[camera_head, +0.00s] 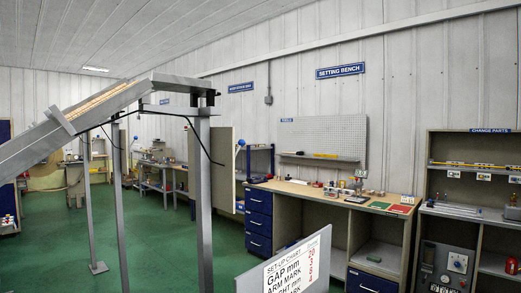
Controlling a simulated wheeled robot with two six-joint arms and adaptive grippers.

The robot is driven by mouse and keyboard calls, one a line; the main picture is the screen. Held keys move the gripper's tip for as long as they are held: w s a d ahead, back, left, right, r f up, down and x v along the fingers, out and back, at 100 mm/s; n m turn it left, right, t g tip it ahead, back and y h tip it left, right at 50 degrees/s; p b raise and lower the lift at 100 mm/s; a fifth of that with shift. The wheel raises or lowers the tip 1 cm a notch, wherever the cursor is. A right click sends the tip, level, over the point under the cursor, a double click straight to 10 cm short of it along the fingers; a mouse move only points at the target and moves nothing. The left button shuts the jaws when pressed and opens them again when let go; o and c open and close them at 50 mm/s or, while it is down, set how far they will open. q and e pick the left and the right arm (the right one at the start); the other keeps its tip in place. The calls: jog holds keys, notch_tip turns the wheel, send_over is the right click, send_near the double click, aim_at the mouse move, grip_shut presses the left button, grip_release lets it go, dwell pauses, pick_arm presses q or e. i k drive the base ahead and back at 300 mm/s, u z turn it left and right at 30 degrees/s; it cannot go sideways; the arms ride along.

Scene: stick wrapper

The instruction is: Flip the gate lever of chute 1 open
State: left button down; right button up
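A sloped grey metal chute (30,143) rises from the left edge to the upper middle on metal posts. A tan strip of material (102,100) lies along its upper part. A crosspiece (60,121) spans the chute partway down. I cannot tell whether this is chute 1, as no number shows on it, and I cannot make out a gate lever. The chute's lower end is outside the picture. Neither of my grippers is in view.
A set-up chart board (288,270) stands at the bottom centre. A wooden setting bench (300,188) with blue drawers and small items stands behind it. A change parts shelf (440,135) is at the right. Green floor (150,245) is open between the posts.

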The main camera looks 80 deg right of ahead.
aim_at(242, 142)
jog(key=z, duration=0.05)
jog(key=k, duration=2)
jog(key=z, duration=1.85)
jog(key=k, duration=0.4)
jog(key=z, duration=0.6)
jog(key=k, duration=0.95)
jog(key=z, duration=0.65)
jog(key=i, duration=3.25)
jog(key=u, duration=0.5)
jog(key=i, duration=1.3)
jog(key=u, duration=0.6)
